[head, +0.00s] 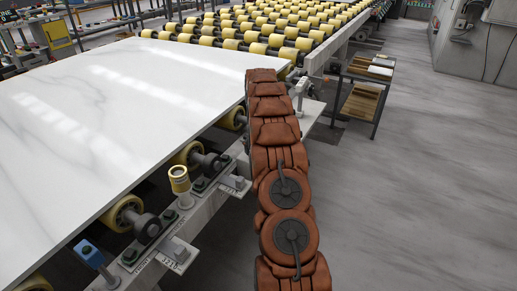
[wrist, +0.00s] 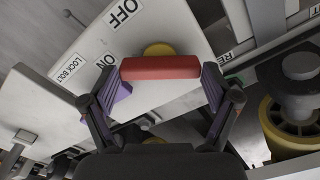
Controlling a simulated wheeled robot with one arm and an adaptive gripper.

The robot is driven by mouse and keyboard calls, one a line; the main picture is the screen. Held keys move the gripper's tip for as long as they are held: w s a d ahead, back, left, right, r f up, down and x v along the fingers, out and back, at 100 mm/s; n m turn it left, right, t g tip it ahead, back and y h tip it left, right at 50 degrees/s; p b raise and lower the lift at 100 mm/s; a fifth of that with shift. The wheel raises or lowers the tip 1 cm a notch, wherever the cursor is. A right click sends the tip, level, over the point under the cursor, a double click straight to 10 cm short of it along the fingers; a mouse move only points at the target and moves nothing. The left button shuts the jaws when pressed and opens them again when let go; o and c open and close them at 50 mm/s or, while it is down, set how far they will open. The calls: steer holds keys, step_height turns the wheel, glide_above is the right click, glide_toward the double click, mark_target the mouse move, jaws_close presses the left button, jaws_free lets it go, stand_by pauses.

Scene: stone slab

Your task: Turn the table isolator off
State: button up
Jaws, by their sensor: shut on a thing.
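The isolator's red handle (wrist: 160,68) lies crosswise in the wrist view, in front of a pale plate (wrist: 180,30). A yellow round part (wrist: 158,49) shows just behind it. The plate carries an OFF label (wrist: 123,12) above the handle's left end and an ON label (wrist: 106,66) beside that end. My gripper (wrist: 163,74) is shut on the red handle, with a dark, purple-tipped finger at each end. In the head view my brown arm reaches away along the table edge, and the isolator and my gripper are hidden.
A white marble slab (head: 120,100) rests on a roller table at left, with yellow rollers (head: 270,30) beyond. A LOCK BOLT label (wrist: 71,66) is on the left of the wrist view. A yellow roller (wrist: 285,125) is at lower right there. Grey floor (head: 430,170) at right is clear.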

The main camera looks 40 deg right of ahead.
steer(key=m, duration=0.6)
steer(key=shift+b, duration=0.4)
steer(key=m, duration=0.5)
stand_by(0.3)
steer(key=o, duration=0.9)
steer(key=shift+r, duration=0.1)
step_height(320, 180, up, 12)
stand_by(0.3)
stand_by(1.0)
